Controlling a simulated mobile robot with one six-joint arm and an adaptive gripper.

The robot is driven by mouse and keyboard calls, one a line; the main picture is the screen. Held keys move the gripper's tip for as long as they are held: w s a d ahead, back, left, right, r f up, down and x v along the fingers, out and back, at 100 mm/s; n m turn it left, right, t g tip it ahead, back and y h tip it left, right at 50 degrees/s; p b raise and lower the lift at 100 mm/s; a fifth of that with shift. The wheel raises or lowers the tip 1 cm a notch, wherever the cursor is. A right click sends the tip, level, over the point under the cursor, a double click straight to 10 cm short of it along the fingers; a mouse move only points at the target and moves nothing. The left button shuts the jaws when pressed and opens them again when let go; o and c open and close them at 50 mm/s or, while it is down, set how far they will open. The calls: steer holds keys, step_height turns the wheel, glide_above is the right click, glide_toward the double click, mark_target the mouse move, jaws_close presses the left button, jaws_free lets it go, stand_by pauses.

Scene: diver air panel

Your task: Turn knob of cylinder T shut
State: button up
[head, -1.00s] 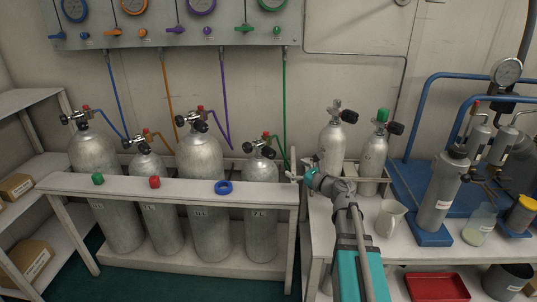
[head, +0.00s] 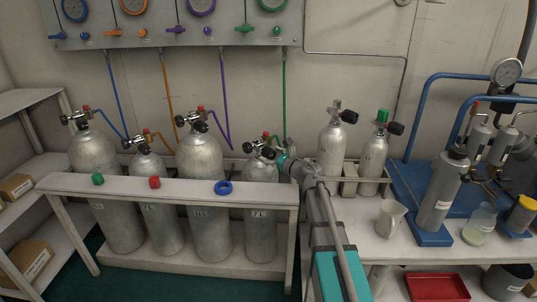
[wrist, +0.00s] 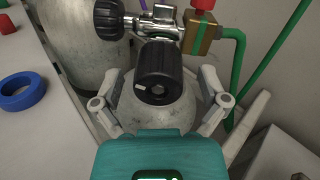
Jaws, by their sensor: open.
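The fourth cylinder (head: 261,225) from the left stands in the rack; its label is too small to read surely as T. It has a valve with black knobs and a green hose. In the wrist view, a black ribbed knob (wrist: 160,75) with a small white mark faces the camera above the cylinder's pale shoulder (wrist: 150,115). My gripper (wrist: 160,88) is open, its fingers spread either side of this knob with gaps. A second black knob (wrist: 107,19) sits at upper left. In the head view, my gripper (head: 283,160) is just right of the valve, its fingers largely hidden.
Three more cylinders stand left in the rack, behind a white rail (head: 120,184) bearing green, red and blue (head: 223,187) pieces. A white jug (head: 390,218) is on the right bench. The green hose (wrist: 235,75) runs close right of the fingers.

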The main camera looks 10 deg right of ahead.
steer(key=shift+w+a, duration=0.25)
steer(key=shift+w, duration=0.2)
steer(key=shift+c, duration=0.3)
steer(key=c, duration=1.1)
